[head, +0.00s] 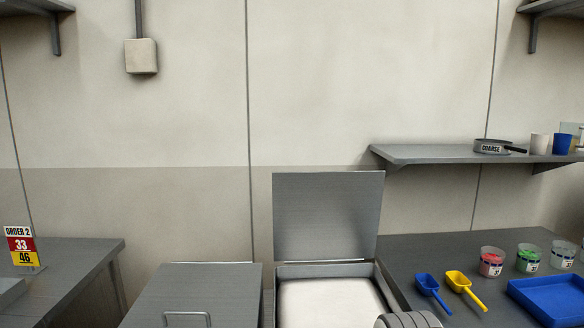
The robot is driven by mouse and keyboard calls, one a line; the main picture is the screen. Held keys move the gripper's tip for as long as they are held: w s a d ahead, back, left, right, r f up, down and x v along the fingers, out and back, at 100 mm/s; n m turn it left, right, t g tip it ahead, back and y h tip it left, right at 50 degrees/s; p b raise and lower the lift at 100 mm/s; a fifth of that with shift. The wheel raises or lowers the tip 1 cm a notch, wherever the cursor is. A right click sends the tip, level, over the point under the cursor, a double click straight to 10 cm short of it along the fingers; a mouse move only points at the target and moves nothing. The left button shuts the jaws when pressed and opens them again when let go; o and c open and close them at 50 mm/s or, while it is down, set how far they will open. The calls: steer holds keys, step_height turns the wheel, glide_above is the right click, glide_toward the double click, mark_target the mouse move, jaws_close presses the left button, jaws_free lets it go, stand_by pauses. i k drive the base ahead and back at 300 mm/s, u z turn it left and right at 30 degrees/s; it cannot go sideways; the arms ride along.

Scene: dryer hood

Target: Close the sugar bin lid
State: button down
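An open bin (391,290) stands at the bottom centre of the head view, with white contents (328,304) that look like sugar. Its grey lid (328,215) stands upright at the back edge, near the wall, so the bin is open. No label shows on the bin. The front of the bin is cut off by the lower picture edge. A rounded grey part at the bottom, over the bin's right front corner, looks like part of my arm. My gripper's fingers are not in view.
A bin with a shut lid (200,290) and bar handle stands left. The right counter (410,255) holds a blue scoop (430,290), a yellow scoop (463,287), several tubs and a blue tray (550,298). A wall shelf (440,154) is above. An order sign (20,247) stands far left.

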mark_target(319, 217)
steer(key=u, duration=0.05)
steer(key=i, duration=1)
steer(key=z, duration=0.05)
